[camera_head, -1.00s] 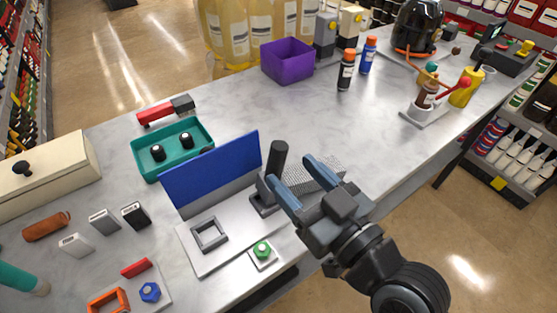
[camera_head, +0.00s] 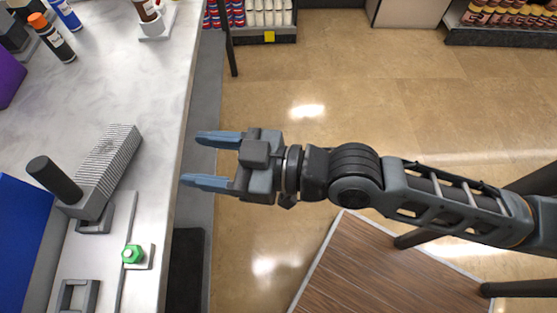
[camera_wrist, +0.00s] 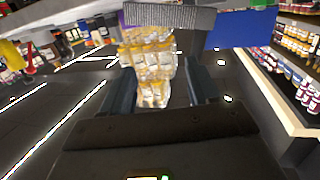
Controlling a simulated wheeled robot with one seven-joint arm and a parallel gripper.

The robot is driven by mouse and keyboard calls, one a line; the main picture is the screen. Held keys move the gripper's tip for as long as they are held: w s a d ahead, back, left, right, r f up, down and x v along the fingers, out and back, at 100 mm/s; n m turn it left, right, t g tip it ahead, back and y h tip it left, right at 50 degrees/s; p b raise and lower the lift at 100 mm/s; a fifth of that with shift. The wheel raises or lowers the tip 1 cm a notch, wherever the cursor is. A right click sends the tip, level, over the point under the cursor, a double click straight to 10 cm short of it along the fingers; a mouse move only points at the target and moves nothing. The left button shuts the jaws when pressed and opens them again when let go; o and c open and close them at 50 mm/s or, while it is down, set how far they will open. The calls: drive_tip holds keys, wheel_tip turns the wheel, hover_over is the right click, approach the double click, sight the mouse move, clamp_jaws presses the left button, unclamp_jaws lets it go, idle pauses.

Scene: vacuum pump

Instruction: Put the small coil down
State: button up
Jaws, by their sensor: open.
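My gripper (camera_head: 190,158) is open in the head view, with its two blue fingers apart and pointing left at the table's front edge. Nothing is between the fingers, and the wrist view shows the same empty gap (camera_wrist: 161,78). No thing that I can surely call the small coil is in view now. A dark upright cylinder (camera_head: 53,180) and a ribbed grey block (camera_head: 108,160) stand together on the table, left of my gripper and apart from it. The ribbed block also shows at the top of the wrist view (camera_wrist: 170,16).
A pale plate (camera_head: 92,250) holds a grey square frame (camera_head: 78,296); a green knob (camera_head: 132,254) is beside it. A blue panel (camera_head: 22,235) stands left. Bottles (camera_head: 52,38) and a purple box (camera_head: 8,78) are farther back. Open floor lies right of the table edge.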

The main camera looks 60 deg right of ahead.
drive_tip(key=s+d+m+h, duration=0.2)
drive_tip(key=s+d+h, duration=0.1)
drive_tip(key=s, duration=0.7)
drive_tip(key=s+d+m+h, duration=0.2)
drive_tip(key=s+d, duration=0.2)
drive_tip(key=s, duration=0.6)
drive_tip(key=shift+g+h, duration=0.3)
drive_tip(key=shift+h, duration=0.1)
drive_tip(key=shift+s+r, duration=0.2)
drive_tip(key=shift+s, duration=0.1)
drive_tip(key=shift+w, duration=0.1)
